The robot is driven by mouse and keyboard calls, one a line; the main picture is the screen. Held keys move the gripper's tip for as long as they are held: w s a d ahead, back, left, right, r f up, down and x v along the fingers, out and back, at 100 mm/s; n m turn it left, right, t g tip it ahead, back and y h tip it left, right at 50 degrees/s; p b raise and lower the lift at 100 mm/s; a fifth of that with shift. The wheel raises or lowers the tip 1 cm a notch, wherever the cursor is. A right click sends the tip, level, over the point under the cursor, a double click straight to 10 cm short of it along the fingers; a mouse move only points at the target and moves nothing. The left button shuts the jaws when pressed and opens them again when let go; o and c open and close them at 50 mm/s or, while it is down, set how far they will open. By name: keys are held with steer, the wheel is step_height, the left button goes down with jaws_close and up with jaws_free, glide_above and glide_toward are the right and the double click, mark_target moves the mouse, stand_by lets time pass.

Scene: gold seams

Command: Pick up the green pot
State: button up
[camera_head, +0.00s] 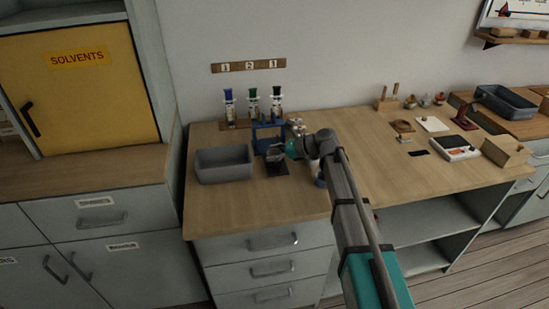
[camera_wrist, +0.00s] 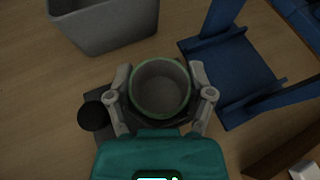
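The pot (camera_wrist: 160,88), round and grey inside with a green rim, sits between the two fingers of my gripper (camera_wrist: 161,82) in the wrist view. One finger is close against each side of it, but whether they press on it is not clear. The pot looks empty. A dark square pad (camera_wrist: 100,103) shows below and beside it. In the head view my gripper (camera_head: 283,151) is over the wooden counter near the pad (camera_head: 277,169), and the pot is small and hard to make out there.
A grey bin (camera_head: 223,165) stands left of my gripper; it also shows in the wrist view (camera_wrist: 108,25). A blue stand (camera_wrist: 232,70) is close on the right. A rack holds several bottles (camera_head: 253,105) behind. A black round thing (camera_wrist: 93,116) is beside the left finger.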

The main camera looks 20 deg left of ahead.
steer(key=shift+c, duration=0.6)
steer(key=shift+r, duration=0.15)
steer(key=shift+r+p, duration=0.95)
steer(key=shift+p, duration=0.2)
steer(key=s+a+r+p, duration=0.3)
steer(key=s+r+p, duration=0.7)
steer(key=s, duration=0.3)
steer(key=shift+s+a+r+p, duration=0.3)
steer(key=shift+r+p, duration=0.05)
steer(key=shift+r, duration=0.05)
